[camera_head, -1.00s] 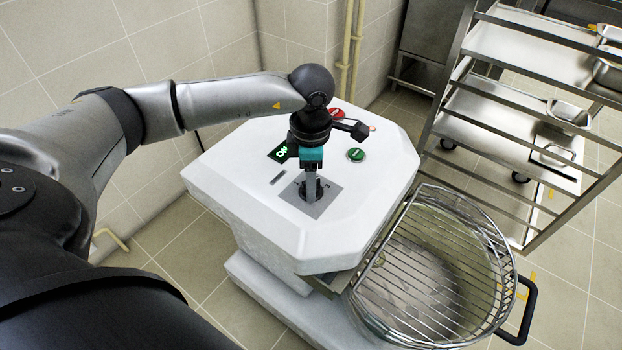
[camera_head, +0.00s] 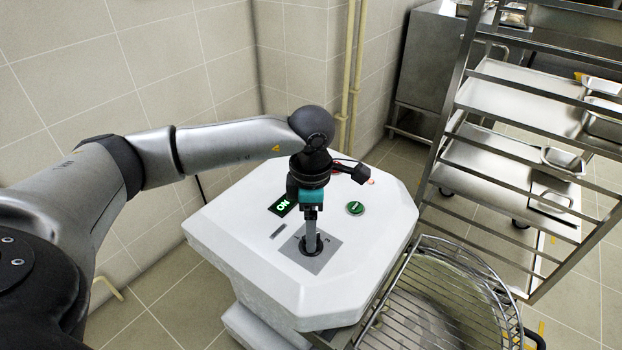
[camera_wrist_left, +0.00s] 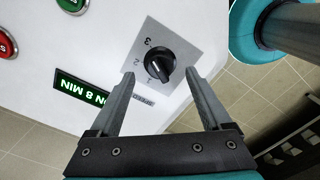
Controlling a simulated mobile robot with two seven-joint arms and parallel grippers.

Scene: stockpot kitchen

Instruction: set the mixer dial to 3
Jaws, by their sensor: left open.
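The mixer's black dial (camera_wrist_left: 158,62) sits on a grey square plate (camera_wrist_left: 182,42) with printed numbers; 3 and 2 are readable on its left side in the left wrist view. A small light mark shows on the knob, too small to read its setting surely. My left gripper (camera_wrist_left: 160,76) is open, its fingertips on either side of the dial's near edge, not closed on it. In the head view the left gripper (camera_head: 311,248) points down over the dial plate (camera_head: 328,257) and hides most of the dial. My right gripper is not in view.
The white mixer top (camera_head: 235,225) carries a lit green display (camera_head: 283,206), reading ON 8 MIN in the wrist view, a green button (camera_head: 355,208) and a red button (camera_wrist_left: 7,44). A wire guard (camera_head: 425,300) covers the bowl at right. A steel rack (camera_head: 520,125) stands beyond it.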

